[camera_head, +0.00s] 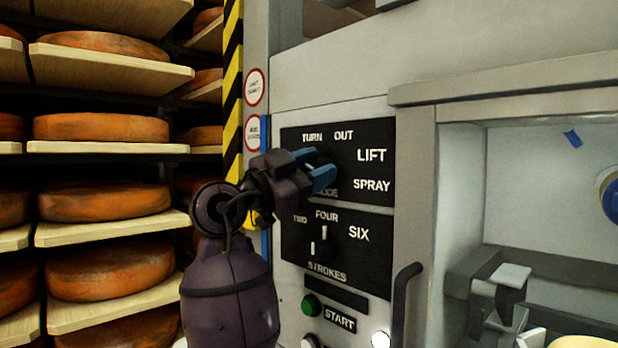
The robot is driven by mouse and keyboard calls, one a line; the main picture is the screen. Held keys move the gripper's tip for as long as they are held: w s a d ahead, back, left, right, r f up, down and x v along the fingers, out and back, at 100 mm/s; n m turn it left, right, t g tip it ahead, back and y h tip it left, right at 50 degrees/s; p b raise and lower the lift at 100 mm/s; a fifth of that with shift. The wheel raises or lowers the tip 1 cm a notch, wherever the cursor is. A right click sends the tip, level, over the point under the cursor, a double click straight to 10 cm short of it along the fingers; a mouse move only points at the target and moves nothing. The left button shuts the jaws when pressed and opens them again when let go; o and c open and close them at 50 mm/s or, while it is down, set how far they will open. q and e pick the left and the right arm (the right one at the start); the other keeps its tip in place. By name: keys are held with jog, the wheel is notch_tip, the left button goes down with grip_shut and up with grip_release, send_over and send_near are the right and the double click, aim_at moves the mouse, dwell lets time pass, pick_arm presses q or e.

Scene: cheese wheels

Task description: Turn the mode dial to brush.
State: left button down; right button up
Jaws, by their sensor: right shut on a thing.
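The mode panel (341,181) is a black plate on the grey machine, with the words TURN, OUT, LIFT and SPRAY showing. The word MODE is partly covered. My right gripper (321,171), dark with blue fingers, is at the middle-left of this panel and shut on the mode dial, which its fingers hide. I cannot see the dial's pointer or the word BRUSH; the gripper and arm cover the panel's left part. My left gripper is not in view.
Below is the strokes panel (370,262) with a second dial, then a green button (310,304) by START. A dark handle (402,300) sticks out at the right, beside an open bay (540,200). Shelves with cheese wheels (103,203) stand at the left.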

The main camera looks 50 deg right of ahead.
dwell(0.4)
jog(key=o, duration=0.9)
jog(key=shift+a, duration=0.1)
jog(key=b+v, duration=0.1)
jog(key=v, duration=0.9)
jog(key=shift+w+a, duration=0.2)
jog(key=shift+a, duration=0.1)
jog(key=shift+f, duration=0.1)
